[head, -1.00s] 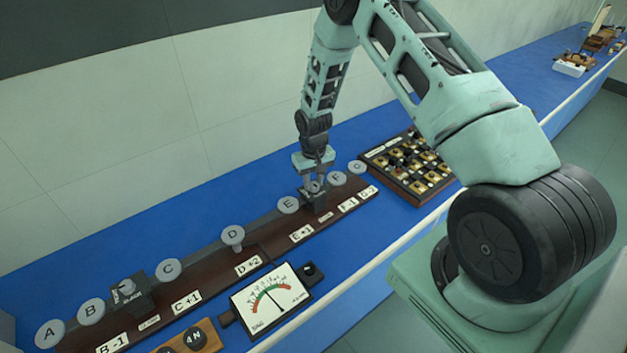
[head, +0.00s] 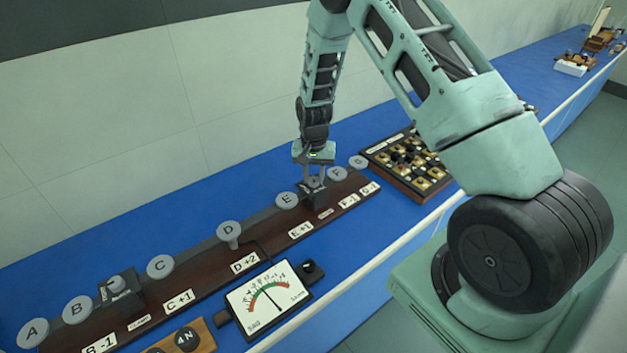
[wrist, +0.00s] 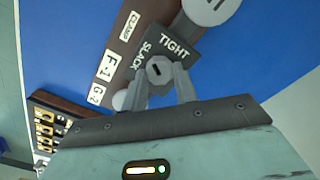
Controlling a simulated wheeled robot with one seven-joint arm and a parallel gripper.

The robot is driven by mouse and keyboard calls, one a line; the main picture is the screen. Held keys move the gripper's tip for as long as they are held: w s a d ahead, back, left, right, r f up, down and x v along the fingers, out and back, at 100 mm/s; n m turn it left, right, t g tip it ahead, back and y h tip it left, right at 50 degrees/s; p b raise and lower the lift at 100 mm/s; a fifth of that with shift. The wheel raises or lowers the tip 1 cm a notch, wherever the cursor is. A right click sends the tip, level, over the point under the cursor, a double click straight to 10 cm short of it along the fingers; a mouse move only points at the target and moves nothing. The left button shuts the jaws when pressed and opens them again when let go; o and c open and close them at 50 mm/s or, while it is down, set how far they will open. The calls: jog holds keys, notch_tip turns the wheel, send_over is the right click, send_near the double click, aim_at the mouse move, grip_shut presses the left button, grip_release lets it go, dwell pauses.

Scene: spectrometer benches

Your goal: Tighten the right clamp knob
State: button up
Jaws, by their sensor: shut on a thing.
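The right clamp is a dark block (wrist: 189,43) with the words TIGHT and SLACK on its top. It sits on the long wooden board (head: 215,268) between the E and F discs. Its round grey knob (wrist: 160,69) has a small dark mark on top. My gripper (head: 314,174) points down over this clamp, and in the wrist view its two fingers (wrist: 162,77) are shut on the knob from both sides. The left clamp (head: 119,290) stands between discs B and C with its knob in view.
A tray of brass and black pieces (head: 410,163) is to the right. Lettered discs such as E (head: 287,200) stand close beside the clamp.

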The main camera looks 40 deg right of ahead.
aim_at(314, 179)
jog(key=m+b, duration=0.1)
jog(key=m, duration=0.5)
jog(key=shift+b, duration=0.4)
jog(key=m, duration=0.5)
jog(key=shift+s, duration=0.1)
jog(key=shift+m, duration=0.4)
jog(key=o, duration=1)
jog(key=shift+c, duration=0.2)
notch_tip(314, 179, up, 17)
jog(key=b, duration=0.3)
jog(key=shift+r, duration=0.2)
